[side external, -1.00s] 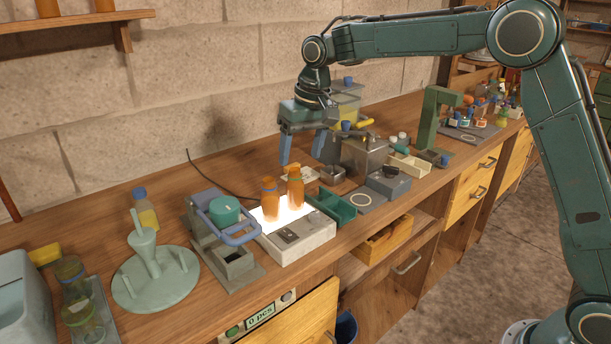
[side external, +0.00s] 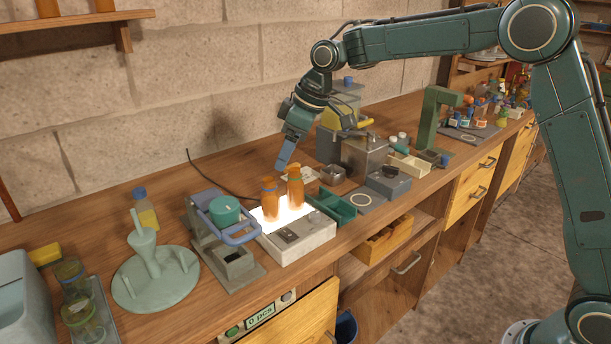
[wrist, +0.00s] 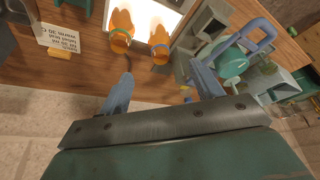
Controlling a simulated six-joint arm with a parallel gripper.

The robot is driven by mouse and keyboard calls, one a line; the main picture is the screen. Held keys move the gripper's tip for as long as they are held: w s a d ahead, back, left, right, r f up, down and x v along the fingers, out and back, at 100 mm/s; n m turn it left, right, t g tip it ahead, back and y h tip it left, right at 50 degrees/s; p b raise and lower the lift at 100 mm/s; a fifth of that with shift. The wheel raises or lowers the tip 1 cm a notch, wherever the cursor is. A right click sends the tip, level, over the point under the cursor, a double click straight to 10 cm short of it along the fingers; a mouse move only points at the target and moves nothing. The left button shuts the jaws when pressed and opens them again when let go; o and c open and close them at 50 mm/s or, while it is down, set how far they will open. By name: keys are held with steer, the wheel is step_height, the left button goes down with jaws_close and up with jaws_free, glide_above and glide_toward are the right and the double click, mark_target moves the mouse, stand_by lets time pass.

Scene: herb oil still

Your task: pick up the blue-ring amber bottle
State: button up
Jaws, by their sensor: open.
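Two amber bottles stand upright on a brightly lit plate (side external: 318,231). The left one in the side view (side external: 270,200) seems to carry a bluish ring, and appears on the right in the wrist view (wrist: 158,45). The other amber bottle (side external: 295,186) has a greenish-looking ring; it is at left in the wrist view (wrist: 121,32). The ring colours are hard to tell apart. My gripper (side external: 281,166) is tilted above and behind the bottles, apart from both. In the wrist view its blue fingers (wrist: 160,72) are spread with nothing between them.
A device with a blue handle and green knob (side external: 225,211) stands close left of the plate. A green tray (side external: 335,206) is close on the right. A grey box (side external: 364,158) and a yellow-banded container (side external: 342,118) stand behind. A cable lies on the bench.

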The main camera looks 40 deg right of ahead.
mark_target(273, 182)
steer(key=x, duration=0.7)
steer(key=shift+w+f, duration=0.1)
steer(key=shift+f, duration=0.2)
steer(key=shift+x, duration=2.55)
steer(key=c, duration=1.1)
steer(key=shift+c, duration=0.2)
steer(key=shift+r, duration=0.3)
step_height(273, 182, up, 19)
